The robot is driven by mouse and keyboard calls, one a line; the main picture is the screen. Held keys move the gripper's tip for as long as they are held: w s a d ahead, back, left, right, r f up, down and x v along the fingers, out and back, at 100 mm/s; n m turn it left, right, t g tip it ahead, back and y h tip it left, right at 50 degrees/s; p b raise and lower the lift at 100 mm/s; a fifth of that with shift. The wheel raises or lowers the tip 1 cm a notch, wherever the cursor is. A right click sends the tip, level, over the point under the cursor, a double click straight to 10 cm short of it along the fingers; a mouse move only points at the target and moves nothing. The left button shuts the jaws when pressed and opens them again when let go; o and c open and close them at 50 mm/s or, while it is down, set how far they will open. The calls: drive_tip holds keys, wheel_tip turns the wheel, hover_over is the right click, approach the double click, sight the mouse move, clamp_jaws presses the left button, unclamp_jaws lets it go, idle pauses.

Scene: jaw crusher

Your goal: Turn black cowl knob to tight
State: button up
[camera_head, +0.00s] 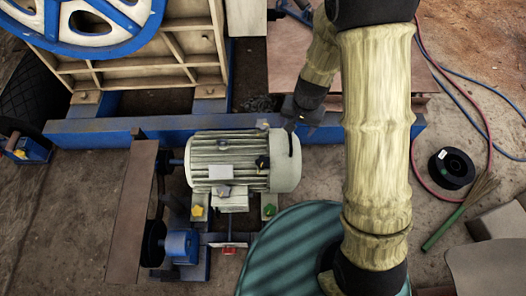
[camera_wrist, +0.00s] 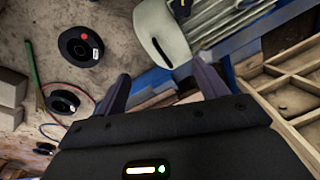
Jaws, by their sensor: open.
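The pale green motor (camera_head: 222,150) lies in the middle of the head view, with a smooth cream cowl (camera_head: 284,172) at its right end. A small black knob (camera_head: 262,162) sits where the ribbed body meets the cowl. In the wrist view, the cowl (camera_wrist: 155,27) is at the top, with a dark slot in it, and the black knob (camera_wrist: 180,8) is partly cut by the top edge. My gripper (camera_wrist: 163,85) has its two fingers apart, with nothing between them. In the head view, my gripper (camera_head: 291,122) is over the cowl's far edge, apart from the knob.
A blue beam (camera_head: 100,133) runs behind the motor. A yellow knob (camera_head: 197,210) and a green knob (camera_head: 269,210) sit at the motor's feet. A striped teal round thing (camera_head: 290,245) is in front. A black spool (camera_head: 451,168) and hoses lie on the ground at right.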

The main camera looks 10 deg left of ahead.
drive_tip(key=p, duration=0.5)
hover_over(263, 162)
drive_tip(key=w+d, duration=0.2)
drive_tip(key=d, duration=0.1)
wheel_tip(263, 162, down, 3)
drive_tip(key=shift+m+g+h, duration=0.3)
drive_tip(key=shift+h, duration=0.2)
drive_tip(key=a+f+p, duration=0.1)
drive_tip(key=s+a+f+p, duration=0.1)
drive_tip(key=a+f+p, duration=0.1)
drive_tip(key=shift+s+f, duration=0.25)
drive_tip(key=shift+s, duration=0.15)
wheel_tip(263, 162, down, 17)
drive_tip(key=shift+f+b, duration=0.15)
drive_tip(key=shift+b, duration=0.4)
drive_tip(key=c, duration=1)
